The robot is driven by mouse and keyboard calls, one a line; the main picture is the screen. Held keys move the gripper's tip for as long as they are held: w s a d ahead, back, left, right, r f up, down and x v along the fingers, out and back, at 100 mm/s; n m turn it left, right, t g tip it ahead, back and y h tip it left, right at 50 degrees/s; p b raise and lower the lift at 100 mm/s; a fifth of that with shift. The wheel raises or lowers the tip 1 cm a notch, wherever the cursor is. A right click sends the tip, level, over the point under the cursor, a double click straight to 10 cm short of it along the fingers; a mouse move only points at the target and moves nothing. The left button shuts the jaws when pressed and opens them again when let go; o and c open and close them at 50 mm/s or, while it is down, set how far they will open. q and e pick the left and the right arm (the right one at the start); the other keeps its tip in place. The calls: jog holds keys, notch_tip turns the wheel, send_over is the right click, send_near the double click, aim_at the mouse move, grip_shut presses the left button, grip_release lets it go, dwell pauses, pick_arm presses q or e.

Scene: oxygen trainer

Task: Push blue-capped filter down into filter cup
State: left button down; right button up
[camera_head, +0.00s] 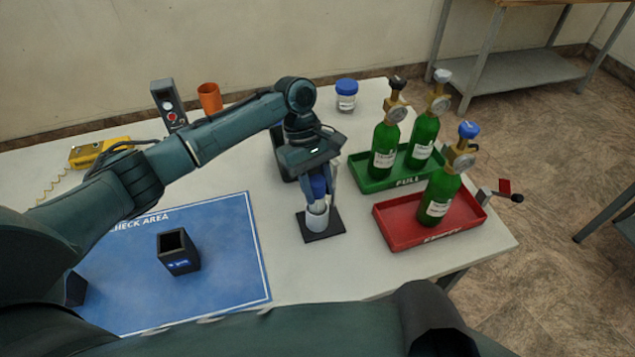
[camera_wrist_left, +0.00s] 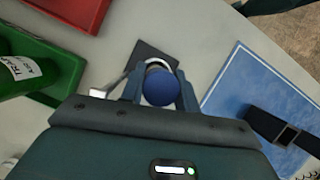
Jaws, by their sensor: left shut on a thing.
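The blue-capped filter (camera_head: 318,187) stands over the filter cup (camera_head: 317,215), a pale cup on a dark square base (camera_head: 332,231) on the table. Its round blue cap also shows in the left wrist view (camera_wrist_left: 160,88). My left gripper (camera_head: 319,184) points down from above and is shut on the filter, with one finger on each side of the cap in the wrist view. The filter's lower end is at the cup's mouth; how deep it sits I cannot tell. My right gripper is not in view.
Right of the cup, a green tray (camera_head: 352,183) holds two green bottles, and a red tray (camera_head: 393,241) holds one with a blue top. A blue mat (camera_head: 225,275) with a dark open box (camera_head: 180,262) lies left. A blue-lidded jar (camera_head: 346,98) stands behind.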

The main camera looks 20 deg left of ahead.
pick_arm(q)
jog(key=c, duration=1)
grip_release()
jog(key=shift+o, duration=0.2)
jog(key=b+v, duration=0.1)
jog(key=v, duration=1.2)
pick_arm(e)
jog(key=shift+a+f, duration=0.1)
